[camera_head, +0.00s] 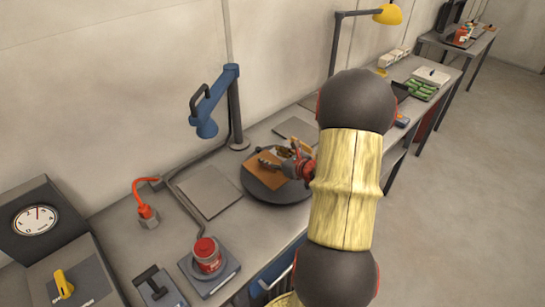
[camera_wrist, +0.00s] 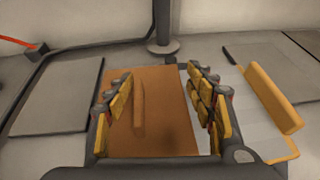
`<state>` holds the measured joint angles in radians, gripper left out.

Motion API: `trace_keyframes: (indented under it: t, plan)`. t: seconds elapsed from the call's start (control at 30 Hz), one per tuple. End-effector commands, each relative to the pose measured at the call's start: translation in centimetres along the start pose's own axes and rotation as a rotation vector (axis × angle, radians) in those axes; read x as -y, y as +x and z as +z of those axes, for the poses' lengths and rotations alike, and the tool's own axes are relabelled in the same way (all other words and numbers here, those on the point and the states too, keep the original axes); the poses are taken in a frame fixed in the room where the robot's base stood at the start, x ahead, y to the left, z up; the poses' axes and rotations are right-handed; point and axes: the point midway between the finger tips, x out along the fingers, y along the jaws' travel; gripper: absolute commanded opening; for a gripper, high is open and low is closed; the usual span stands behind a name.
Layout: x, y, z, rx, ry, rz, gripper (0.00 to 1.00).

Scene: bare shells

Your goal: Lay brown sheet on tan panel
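A brown sheet (camera_head: 262,172) lies on a dark round plate (camera_head: 282,197) on the bench. In the wrist view the brown sheet (camera_wrist: 165,125) fills the space below my fingers, with a raised brown strip (camera_wrist: 138,106) standing on it. My gripper (camera_wrist: 162,95) is open, its two padded fingers well apart. The strip shows between the fingers, close to the left one, and I cannot tell if they touch. A flat grey-tan panel (camera_head: 208,191) lies left of the round plate and also shows in the wrist view (camera_wrist: 58,97). I cannot tell whether this is the tan panel.
A pale sheet (camera_wrist: 240,110) with a yellow upright strip (camera_wrist: 275,97) lies right of the brown sheet. Another grey panel (camera_head: 296,129) lies behind. A blue lamp-like arm (camera_head: 232,100) stands at the back. A red jar (camera_head: 207,254) sits at the front.

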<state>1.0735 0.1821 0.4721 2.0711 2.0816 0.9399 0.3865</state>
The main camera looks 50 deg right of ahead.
Motion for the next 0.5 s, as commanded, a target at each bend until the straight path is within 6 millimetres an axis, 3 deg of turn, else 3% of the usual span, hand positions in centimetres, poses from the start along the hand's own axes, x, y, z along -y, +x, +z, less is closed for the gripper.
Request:
trace_keyframes:
  t: [0.27, 0.5]
  plan:
    - [0.0, 0.0, 0.0, 0.0, 0.0, 0.0, 0.72]
    - [0.0, -0.01, -0.01, 0.0, 0.0, 0.0, 0.72]
